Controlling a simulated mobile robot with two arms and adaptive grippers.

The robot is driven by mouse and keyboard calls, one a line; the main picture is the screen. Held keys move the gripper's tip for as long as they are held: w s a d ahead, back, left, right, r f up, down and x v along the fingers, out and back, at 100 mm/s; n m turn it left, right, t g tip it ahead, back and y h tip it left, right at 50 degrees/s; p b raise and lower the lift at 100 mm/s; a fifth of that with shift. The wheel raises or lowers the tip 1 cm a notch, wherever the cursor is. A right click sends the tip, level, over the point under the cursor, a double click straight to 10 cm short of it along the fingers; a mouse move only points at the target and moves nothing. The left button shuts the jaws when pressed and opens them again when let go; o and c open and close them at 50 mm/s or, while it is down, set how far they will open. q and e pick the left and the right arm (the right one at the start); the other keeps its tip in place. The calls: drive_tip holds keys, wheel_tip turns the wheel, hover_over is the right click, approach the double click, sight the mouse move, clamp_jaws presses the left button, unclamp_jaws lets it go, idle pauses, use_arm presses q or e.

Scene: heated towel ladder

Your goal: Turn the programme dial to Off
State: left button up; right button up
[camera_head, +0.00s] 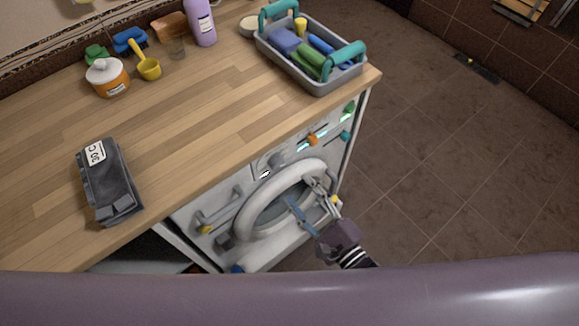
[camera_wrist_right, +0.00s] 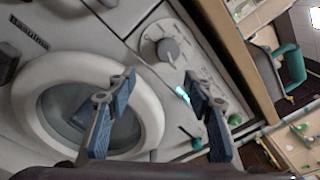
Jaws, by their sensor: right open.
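The programme dial (camera_wrist_right: 168,50) is a grey knob on a round pale plate on the front panel of the white washing machine (camera_wrist_right: 120,18). In the right wrist view it lies ahead, beyond and slightly above the gap between my fingertips. In the head view a grey knob (camera_head: 277,160), which looks like the same dial, shows under the counter edge. My right gripper (camera_wrist_right: 158,80) is open and empty, its two blue-padded fingers apart and not visibly touching the dial. In the head view it is in front of the round door (camera_head: 245,214). The dial's marks are too small to read. My left gripper is not in view.
The wooden counter (camera_head: 190,110) overhangs the machine. Orange (camera_head: 312,139) and teal (camera_head: 345,135) knobs sit near the dial. Tiled floor to the right is free.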

sight(279, 166)
drive_tip(key=shift+m, duration=0.3)
drive_tip(key=w+a, duration=0.1)
drive_tip(key=w, duration=0.1)
drive_tip(key=w+a+r, duration=0.1)
drive_tip(key=w+a, duration=0.1)
drive_tip(key=w+a+r, duration=0.1)
drive_tip(key=w+a, duration=0.1)
drive_tip(key=shift+w, duration=0.2)
drive_tip(key=shift+d, duration=0.1)
drive_tip(key=shift+p, duration=0.3)
drive_tip(key=c, duration=1.2)
